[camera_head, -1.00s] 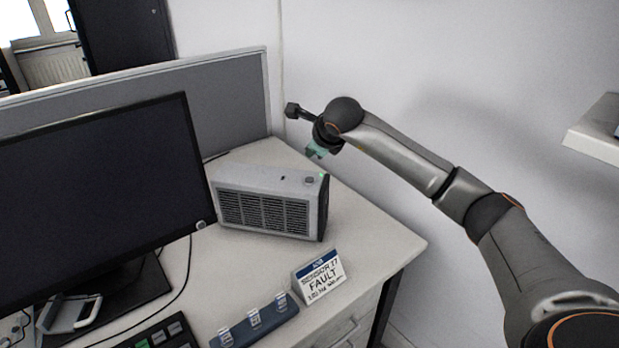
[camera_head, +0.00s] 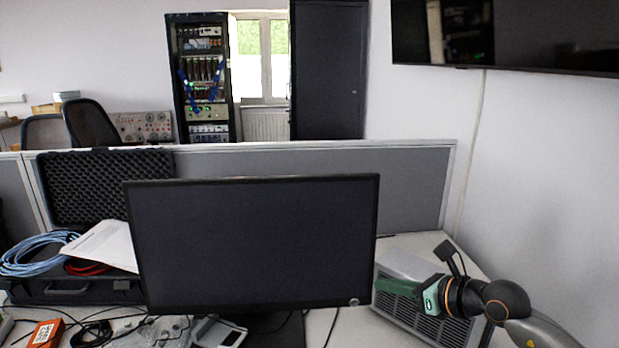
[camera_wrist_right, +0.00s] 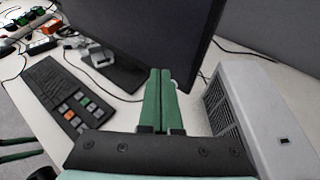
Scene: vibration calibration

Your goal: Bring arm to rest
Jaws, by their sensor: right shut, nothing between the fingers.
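My right gripper (camera_head: 398,287) is in the lower right of the head view, with its green fingers pointing left in front of the grey vented box (camera_head: 388,262). In the right wrist view my right gripper (camera_wrist_right: 158,98) has its two green fingers together, with nothing between them. The same box (camera_wrist_right: 262,115) stands to the right of the fingers there. My left arm does not show in the head view. Two dark green bars at the lower left edge of the right wrist view may be my left gripper's fingers, but this is unclear.
A black monitor (camera_head: 250,245) stands mid-desk, left of my right gripper. A keyboard (camera_wrist_right: 68,95) lies before it. A grey partition (camera_head: 408,185) runs behind. A wall screen (camera_head: 510,35) hangs upper right. An open foam-lined case (camera_head: 105,185) is at left.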

